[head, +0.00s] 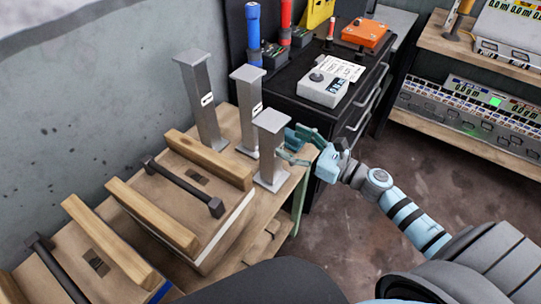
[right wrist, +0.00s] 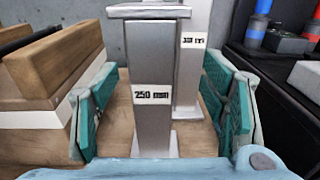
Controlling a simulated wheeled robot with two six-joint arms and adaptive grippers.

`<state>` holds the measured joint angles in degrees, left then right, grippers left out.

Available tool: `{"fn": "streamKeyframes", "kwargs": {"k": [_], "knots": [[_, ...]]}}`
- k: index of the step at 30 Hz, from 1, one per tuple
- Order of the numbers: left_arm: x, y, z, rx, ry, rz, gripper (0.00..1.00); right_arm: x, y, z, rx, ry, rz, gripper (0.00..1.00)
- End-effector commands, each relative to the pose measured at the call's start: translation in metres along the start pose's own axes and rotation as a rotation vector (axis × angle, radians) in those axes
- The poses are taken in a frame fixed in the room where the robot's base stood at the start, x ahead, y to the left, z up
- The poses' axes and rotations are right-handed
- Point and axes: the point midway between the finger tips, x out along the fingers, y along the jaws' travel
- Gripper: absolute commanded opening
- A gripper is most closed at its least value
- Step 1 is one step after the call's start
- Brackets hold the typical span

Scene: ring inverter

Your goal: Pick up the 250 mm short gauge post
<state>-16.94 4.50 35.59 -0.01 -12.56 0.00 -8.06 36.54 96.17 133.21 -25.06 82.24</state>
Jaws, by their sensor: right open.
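The 250 mm short gauge post (head: 270,150) is a grey upright column with a flat cap and a square base. It stands on the wooden bench near its right edge. In the right wrist view, the post (right wrist: 152,70) shows its "250 mm" label and stands between my two teal finger pads, with gaps on both sides. My right gripper (head: 298,146) is open and reaches the post from the right, at about mid height. The post hides part of one finger in the head view. My left gripper is not in view.
A taller grey post (head: 247,105) stands close behind, and the tallest post (head: 200,100) stands farther left. Wooden blocks with dark handles (head: 180,185) fill the bench's left side. A black cabinet (head: 335,110) stands beyond the bench. Floor (head: 340,230) shows at the right.

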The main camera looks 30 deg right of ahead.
Motion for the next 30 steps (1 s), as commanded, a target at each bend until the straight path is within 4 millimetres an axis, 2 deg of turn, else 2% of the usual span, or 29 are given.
{"fn": "streamKeyframes", "kwargs": {"k": [1,5,10,13,20,30], "knots": [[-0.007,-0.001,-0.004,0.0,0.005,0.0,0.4,0.007,0.0,0.005,0.002,-0.004,-0.002,0.67],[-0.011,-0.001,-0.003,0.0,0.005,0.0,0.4,0.018,0.001,0.004,0.003,-0.001,-0.001,0.67],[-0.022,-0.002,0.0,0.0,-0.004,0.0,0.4,0.049,0.008,0.004,0.005,-0.001,-0.001,0.67],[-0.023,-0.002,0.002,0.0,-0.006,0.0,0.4,0.064,0.007,0.002,0.004,0.0,-0.002,0.67],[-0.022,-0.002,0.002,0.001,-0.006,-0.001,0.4,0.068,0.007,-0.001,0.002,0.003,-0.001,0.67],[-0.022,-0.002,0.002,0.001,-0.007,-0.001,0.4,0.068,0.007,-0.001,0.002,0.003,-0.001,0.14]]}}
